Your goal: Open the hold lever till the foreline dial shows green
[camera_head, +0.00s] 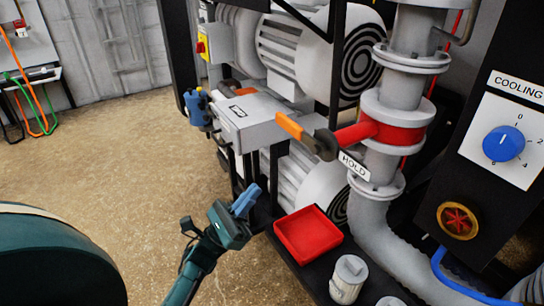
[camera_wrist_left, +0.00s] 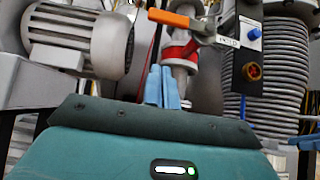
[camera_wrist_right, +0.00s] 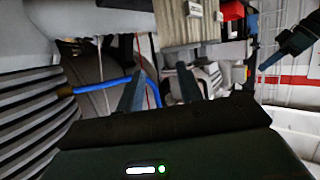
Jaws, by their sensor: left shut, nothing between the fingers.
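The hold lever has an orange grip (camera_head: 290,126) on a grey hub, joined to a red collar (camera_head: 405,130) on the upright grey pipe. The grip sticks out to the left, across the pipe. A white HOLD label (camera_head: 354,166) is just below. The lever (camera_wrist_left: 170,18) also shows at the top of the left wrist view. My left gripper (camera_head: 246,200) is shut and empty, below and left of the lever, apart from it. My right gripper (camera_wrist_right: 158,85) shows only in its wrist view, fingers apart with nothing seen between them. I cannot make out a foreline dial.
A red tray (camera_head: 308,236) and a grey canister (camera_head: 348,278) stand on the dark ledge below the lever. A COOLING panel with a blue knob (camera_head: 503,143) is at the right. Grey pump motors (camera_head: 305,50) stand behind. The floor at left is clear.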

